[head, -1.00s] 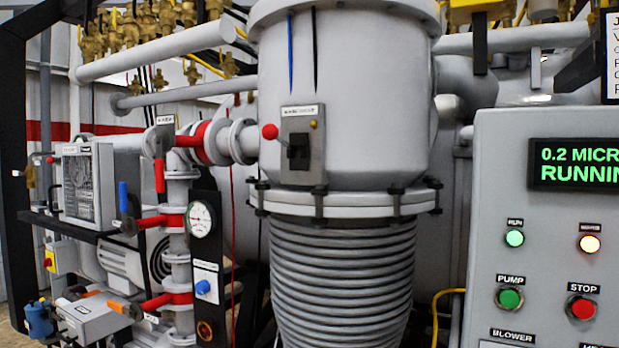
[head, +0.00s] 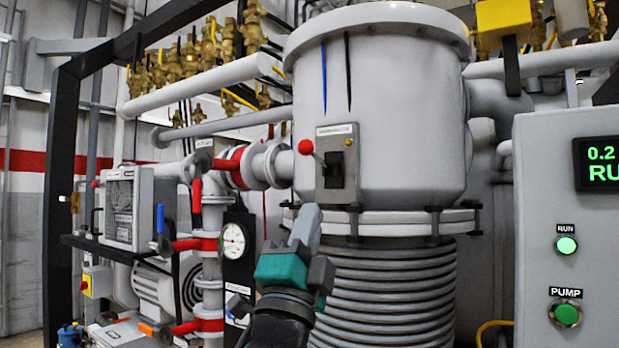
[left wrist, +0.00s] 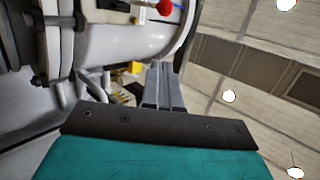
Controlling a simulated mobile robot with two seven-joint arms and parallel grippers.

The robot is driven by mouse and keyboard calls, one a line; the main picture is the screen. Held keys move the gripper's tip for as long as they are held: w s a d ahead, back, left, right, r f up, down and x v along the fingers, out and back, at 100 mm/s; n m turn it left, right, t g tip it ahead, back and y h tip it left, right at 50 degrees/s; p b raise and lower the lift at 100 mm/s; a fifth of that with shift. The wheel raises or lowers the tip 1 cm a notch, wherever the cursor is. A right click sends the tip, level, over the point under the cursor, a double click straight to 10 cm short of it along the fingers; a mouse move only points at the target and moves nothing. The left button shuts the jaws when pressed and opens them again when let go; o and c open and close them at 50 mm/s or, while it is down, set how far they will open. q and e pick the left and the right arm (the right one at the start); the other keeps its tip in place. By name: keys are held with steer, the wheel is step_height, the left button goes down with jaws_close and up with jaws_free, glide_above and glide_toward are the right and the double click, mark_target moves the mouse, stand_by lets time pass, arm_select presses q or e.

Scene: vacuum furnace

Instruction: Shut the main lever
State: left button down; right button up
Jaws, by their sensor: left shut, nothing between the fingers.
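The main lever (head: 306,147) has a red ball knob and sticks out to the left of a grey plate (head: 350,190) with a black switch-like block on the large grey vessel. Its red ball also shows at the top of the left wrist view (left wrist: 165,7). My left gripper (head: 306,222), teal and grey, points upward below the lever, apart from it in the picture. Its grey fingers (left wrist: 162,88) are together with nothing between them. My right gripper is in neither view.
The ribbed bellows (head: 390,290) are below the vessel (head: 400,110). Left are red-handled valves, pipes and a round gauge (head: 234,240). A control cabinet (head: 540,210) with a lit RUN lamp and PUMP button stands at right. A black frame post (head: 58,200) is at far left.

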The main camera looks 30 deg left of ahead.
arm_select(q)
steer(key=p, duration=0.2)
glide_toward(309, 150)
steer(key=w+d+r, duration=0.3)
steer(key=r, duration=0.1)
steer(key=a, duration=0.1)
steer(key=w+a, duration=0.1)
steer(key=a, duration=0.1)
steer(key=shift+w+a+r, duration=0.1)
steer(key=shift+w+r, duration=0.15)
steer(key=shift+r, duration=0.15)
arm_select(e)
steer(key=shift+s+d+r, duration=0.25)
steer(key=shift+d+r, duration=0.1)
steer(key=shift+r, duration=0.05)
arm_select(q)
steer(key=shift+r+p, duration=0.9)
steer(key=shift+p, duration=0.3)
steer(key=shift+r, duration=0.25)
steer(key=shift+p, duration=0.35)
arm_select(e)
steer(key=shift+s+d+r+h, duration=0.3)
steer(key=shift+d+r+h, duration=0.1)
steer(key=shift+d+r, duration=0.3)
